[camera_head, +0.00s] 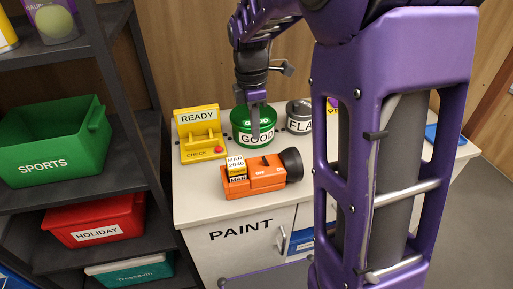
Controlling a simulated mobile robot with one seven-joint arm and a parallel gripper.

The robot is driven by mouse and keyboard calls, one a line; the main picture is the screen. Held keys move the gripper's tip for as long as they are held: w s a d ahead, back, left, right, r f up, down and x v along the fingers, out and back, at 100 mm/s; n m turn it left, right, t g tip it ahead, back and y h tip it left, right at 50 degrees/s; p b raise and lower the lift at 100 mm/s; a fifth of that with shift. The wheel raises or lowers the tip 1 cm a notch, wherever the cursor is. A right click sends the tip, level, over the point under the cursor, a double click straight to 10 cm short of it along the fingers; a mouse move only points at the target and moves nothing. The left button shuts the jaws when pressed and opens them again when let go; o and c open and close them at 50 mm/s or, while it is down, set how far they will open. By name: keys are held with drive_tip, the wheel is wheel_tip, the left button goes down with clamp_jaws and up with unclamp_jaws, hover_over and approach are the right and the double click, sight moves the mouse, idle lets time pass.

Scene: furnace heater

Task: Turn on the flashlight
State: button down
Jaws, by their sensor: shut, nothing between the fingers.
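The orange flashlight (265,181) lies on the white cabinet top, its black lens end (291,164) to the right. A tag reading "MAR 2040" shows on its left end. A small dark mark, perhaps a switch, shows on its top; whether it is lit I cannot tell. My gripper (255,137) points down, shut and empty, just behind the flashlight in the picture and in front of the green "GOOD" can. Its fingers cover part of that can. Whether the fingertips touch anything I cannot tell.
A yellow "READY/CHECK" stand (197,125) with a red button is at the left. The green can (240,127) and a grey "FLA" can (299,112) stand behind. A dark shelf with green (60,140) and red (95,219) bins is left. My purple arm hides the right side.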

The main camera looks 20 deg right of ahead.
sight(265, 160)
drive_tip(key=f, duration=0.3)
drive_tip(key=f+b, duration=0.1)
drive_tip(key=f, duration=0.5)
drive_tip(key=shift+d+f+b, duration=0.25)
drive_tip(key=shift+f+b, duration=0.05)
drive_tip(key=shift+f, duration=0.05)
drive_tip(key=shift+w+d+r, duration=0.1)
drive_tip(key=shift+w, duration=0.05)
drive_tip(key=shift+y, duration=0.3)
